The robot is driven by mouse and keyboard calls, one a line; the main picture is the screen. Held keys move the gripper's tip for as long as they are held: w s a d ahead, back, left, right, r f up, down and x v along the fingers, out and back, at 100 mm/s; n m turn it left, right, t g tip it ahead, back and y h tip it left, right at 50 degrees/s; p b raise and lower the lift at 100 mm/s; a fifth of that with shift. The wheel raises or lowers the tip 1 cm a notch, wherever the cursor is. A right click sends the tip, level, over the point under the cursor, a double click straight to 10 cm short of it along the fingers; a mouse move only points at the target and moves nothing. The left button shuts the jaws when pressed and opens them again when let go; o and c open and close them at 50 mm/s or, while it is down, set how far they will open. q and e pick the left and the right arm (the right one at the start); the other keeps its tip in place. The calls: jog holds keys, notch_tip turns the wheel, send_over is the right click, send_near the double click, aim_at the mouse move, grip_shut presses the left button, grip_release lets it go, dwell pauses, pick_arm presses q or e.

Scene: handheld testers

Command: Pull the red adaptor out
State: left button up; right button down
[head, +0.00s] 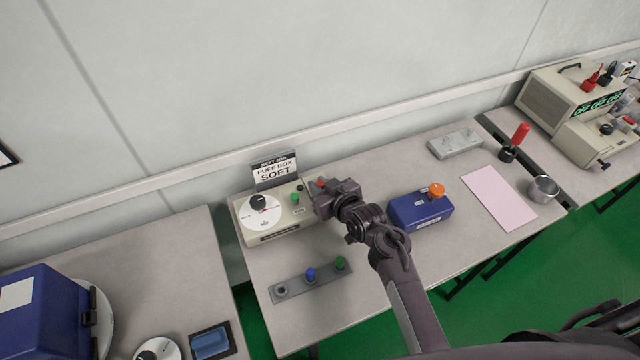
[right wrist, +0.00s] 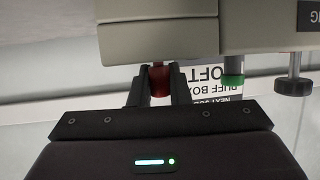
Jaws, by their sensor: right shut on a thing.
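The red adaptor (head: 320,182) is at the right end of the cream tester box (head: 268,238), mostly hidden by my right gripper (head: 314,192). In the right wrist view the red adaptor (right wrist: 160,82) is between the two dark fingers, and the gripper (right wrist: 160,74) is shut on it. There the adaptor meets the face of the cream box (right wrist: 150,38); how deep it sits cannot be told. A green adaptor (head: 295,198) stands on the box beside it. My left gripper is not in view.
A sign reading PUFF BOX SOFT (head: 275,171) stands behind the box. A grey strip (head: 296,286) with blue and green adaptors lies in front. A blue box with an orange knob (head: 420,210) stands to the right. A pink sheet (head: 497,198) lies farther right.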

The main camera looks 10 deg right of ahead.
jog(key=shift+r+p, duration=2.35)
jog(key=shift+r, duration=0.25)
